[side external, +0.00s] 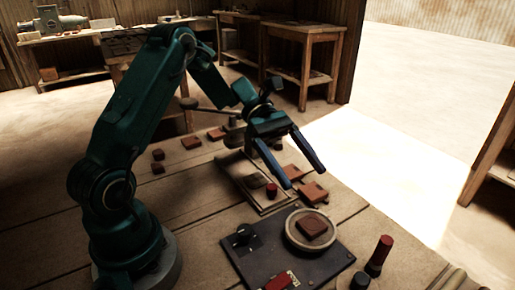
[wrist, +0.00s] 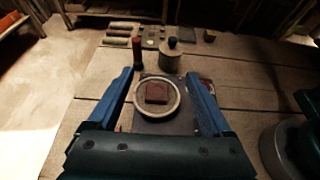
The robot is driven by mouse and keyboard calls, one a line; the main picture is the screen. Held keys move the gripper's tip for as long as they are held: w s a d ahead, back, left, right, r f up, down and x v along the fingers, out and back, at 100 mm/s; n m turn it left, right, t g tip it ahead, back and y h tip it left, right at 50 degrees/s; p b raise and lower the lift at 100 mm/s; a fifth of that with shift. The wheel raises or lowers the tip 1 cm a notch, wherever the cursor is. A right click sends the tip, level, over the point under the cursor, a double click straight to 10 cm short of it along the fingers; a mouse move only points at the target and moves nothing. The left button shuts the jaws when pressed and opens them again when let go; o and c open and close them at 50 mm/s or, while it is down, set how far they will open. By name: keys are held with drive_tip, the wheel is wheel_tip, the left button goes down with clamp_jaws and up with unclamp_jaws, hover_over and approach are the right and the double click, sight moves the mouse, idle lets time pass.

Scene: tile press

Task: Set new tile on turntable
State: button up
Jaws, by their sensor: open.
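The round pale turntable (side external: 291,240) stands on a dark base panel at the front right of the bench. A square reddish-brown tile (side external: 312,226) lies on the turntable, inside its rim. The wrist view shows the turntable (wrist: 141,108) with the tile (wrist: 157,93) on it, between and beyond my fingers. My gripper (side external: 305,177) is open and empty, with its blue fingers spread above the bench. It is raised behind the turntable in the side view. Other brown tiles lie loose on the bench, such as one tile (side external: 314,193) just behind the turntable and one tile (side external: 191,143) farther left.
The dark base panel (side external: 270,258) carries a black knob (side external: 243,236) and a red switch (side external: 279,281). A red-topped cylinder (side external: 379,255) stands right of it. The press bed (side external: 240,171) with a red knob (side external: 271,190) lies behind. Bare planks show at front left.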

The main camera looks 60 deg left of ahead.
drive_tip(key=s+r+m+t+y, duration=0.1)
drive_tip(key=s+m+t+y, duration=0.1)
drive_tip(key=s+m+y, duration=0.4)
drive_tip(key=s+a+r+m+t+y, duration=0.1)
drive_tip(key=s+r+m+t+y, duration=0.1)
drive_tip(key=s+m+y, duration=0.5)
drive_tip(key=s+m+t, duration=0.1)
drive_tip(key=m, duration=0.4)
drive_tip(key=shift+a+r+t, duration=0.25)
drive_tip(key=shift+t, duration=0.05)
drive_tip(key=shift+s, duration=0.1)
drive_tip(key=shift+c, duration=0.3)
